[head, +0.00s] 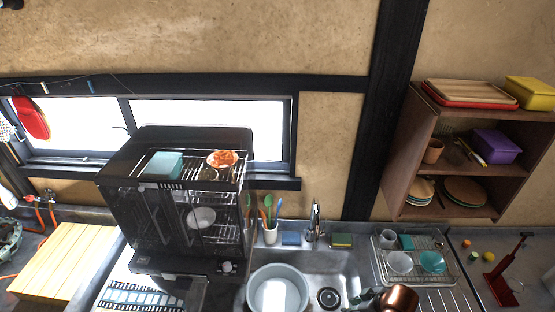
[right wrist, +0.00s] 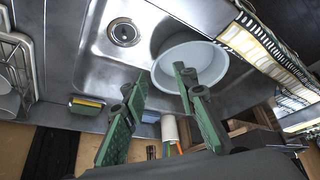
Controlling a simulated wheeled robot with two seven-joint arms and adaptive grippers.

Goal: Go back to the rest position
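My right gripper (right wrist: 160,78) shows in the right wrist view with its two green fingers spread apart and nothing between them. It is above the sink area, with the white bowl (right wrist: 190,65) beyond its fingertips. In the head view, a small dark green part of the right gripper (head: 364,298) shows at the bottom edge, right of the sink drain. My left gripper is not in view.
The sink (head: 338,268) holds the white bowl (head: 278,290). A black dish cabinet (head: 150,225) with plates stands left of it. A dish rack (head: 412,272) and a red stand (head: 500,278) are on the right. A wooden shelf (head: 408,160) hangs above.

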